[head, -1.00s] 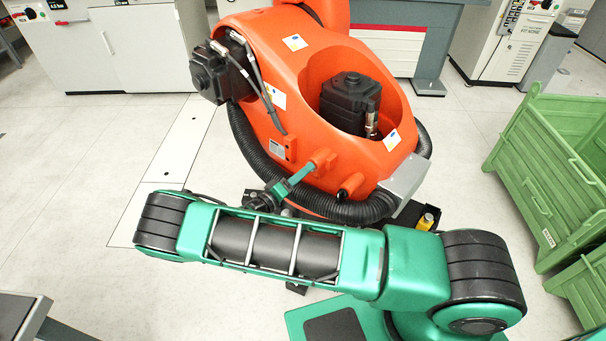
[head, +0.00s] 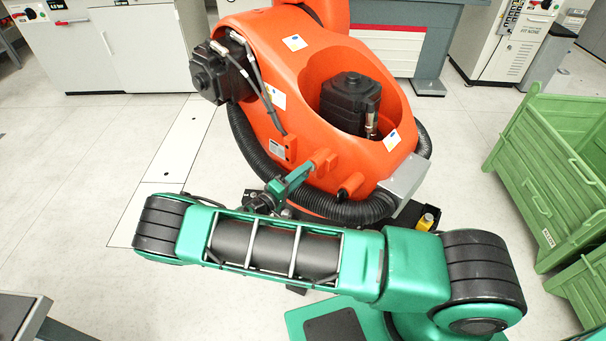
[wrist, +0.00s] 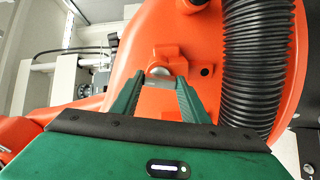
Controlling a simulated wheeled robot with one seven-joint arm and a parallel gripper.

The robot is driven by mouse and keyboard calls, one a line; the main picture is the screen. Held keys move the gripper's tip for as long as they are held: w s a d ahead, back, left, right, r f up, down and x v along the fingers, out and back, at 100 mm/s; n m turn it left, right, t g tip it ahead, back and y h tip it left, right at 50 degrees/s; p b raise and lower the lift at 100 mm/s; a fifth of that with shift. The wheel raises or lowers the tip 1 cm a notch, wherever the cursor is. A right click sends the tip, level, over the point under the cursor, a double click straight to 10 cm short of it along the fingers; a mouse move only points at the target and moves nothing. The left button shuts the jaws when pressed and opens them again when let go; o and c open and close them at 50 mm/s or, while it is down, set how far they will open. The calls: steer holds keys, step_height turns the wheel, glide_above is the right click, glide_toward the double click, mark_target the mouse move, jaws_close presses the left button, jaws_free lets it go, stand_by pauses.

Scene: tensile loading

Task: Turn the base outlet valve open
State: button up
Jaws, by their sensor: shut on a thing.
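The orange robot base (head: 262,112) stands in the middle of the head view. A small orange fitting (head: 325,160) sticks out of its near side, and I take it for the base outlet valve. My green gripper (head: 309,169) is at this fitting. In the wrist view, my gripper (wrist: 160,82) has its two fingers reaching to a short grey piece (wrist: 159,72) in front of an orange boss (wrist: 167,55). The fingers are shut on this piece, which looks like the valve's handle. Its full shape is hidden between the fingers, so its turn angle cannot be told.
A black corrugated hose (head: 357,213) loops around the base front; it also runs close right of my fingers in the wrist view (wrist: 258,60). Another orange stub (head: 350,186) sits right of the fitting. Green crates (head: 548,170) stand at right. Floor at left is clear.

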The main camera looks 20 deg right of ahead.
steer(key=o, duration=1.1)
steer(key=shift+w+a+f, duration=0.1)
steer(key=shift+a+f, duration=0.1)
steer(key=shift+a, duration=0.05)
steer(key=shift+c, duration=0.2)
steer(key=shift+d+r, duration=0.1)
steer(key=v, duration=1)
steer(key=shift+a, duration=0.35)
